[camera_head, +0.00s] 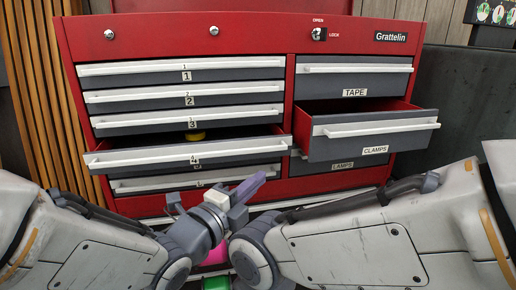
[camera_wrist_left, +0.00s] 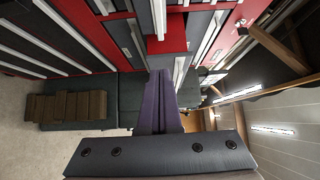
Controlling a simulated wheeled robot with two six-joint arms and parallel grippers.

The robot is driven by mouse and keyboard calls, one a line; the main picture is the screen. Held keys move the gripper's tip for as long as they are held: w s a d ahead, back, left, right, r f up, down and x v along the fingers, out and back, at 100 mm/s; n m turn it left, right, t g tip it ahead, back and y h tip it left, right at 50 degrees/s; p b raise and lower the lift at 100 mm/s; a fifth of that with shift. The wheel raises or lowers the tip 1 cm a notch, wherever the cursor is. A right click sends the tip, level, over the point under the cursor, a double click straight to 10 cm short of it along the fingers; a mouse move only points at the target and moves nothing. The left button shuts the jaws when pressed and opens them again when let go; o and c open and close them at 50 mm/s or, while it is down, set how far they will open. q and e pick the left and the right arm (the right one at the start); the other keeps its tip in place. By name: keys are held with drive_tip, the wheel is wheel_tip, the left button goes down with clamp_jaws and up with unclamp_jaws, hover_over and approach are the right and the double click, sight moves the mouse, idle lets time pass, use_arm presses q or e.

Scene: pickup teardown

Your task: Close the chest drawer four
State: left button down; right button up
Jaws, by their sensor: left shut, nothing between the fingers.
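Drawer four (camera_head: 235,157), grey with a white handle bar and a "4" label, is pulled out from the left column of the red tool chest (camera_head: 250,38). A small yellow thing (camera_head: 195,135) shows inside it. My left gripper (camera_head: 258,182) has purple fingers and is shut and empty. In the head view it appears below and in front of the right end of drawer four; I cannot tell the gap. In the left wrist view its fingers (camera_wrist_left: 159,82) are together, pointing toward the chest. My right arm shows at the right, but its gripper is not visible.
The clamps drawer (camera_head: 372,134) in the right column is also pulled out. Drawers one (camera_head: 225,72), two (camera_head: 225,96) and three (camera_head: 225,120) and the tape drawer (camera_head: 355,80) look shut. A pink thing (camera_head: 215,256) and a green thing (camera_head: 216,283) show low between my arms.

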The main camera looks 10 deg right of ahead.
sight(260, 140)
use_arm(q)
drive_tip(key=p+x, duration=0.1)
drive_tip(key=x, duration=0.2)
drive_tip(key=w+a+p+x, duration=0.1)
drive_tip(key=p+x, duration=0.1)
drive_tip(key=x, duration=0.2)
drive_tip(key=p+x, duration=0.1)
drive_tip(key=x, duration=0.2)
drive_tip(key=shift+w+a+p, duration=0.25)
drive_tip(key=shift+w+p, duration=0.1)
drive_tip(key=shift+w, duration=0.1)
drive_tip(key=shift+w+f, duration=0.1)
drive_tip(key=shift+w, duration=0.3)
use_arm(e)
wheel_tip(260, 140, up, 6)
drive_tip(key=shift+f, duration=0.1)
use_arm(q)
drive_tip(key=w+b, duration=0.1)
drive_tip(key=w, duration=0.8)
drive_tip(key=shift+b, duration=0.35)
drive_tip(key=shift+w, duration=0.2)
use_arm(e)
drive_tip(key=shift+s+f, duration=0.1)
drive_tip(key=shift+f, duration=0.7)
use_arm(q)
drive_tip(key=shift+a, duration=0.1)
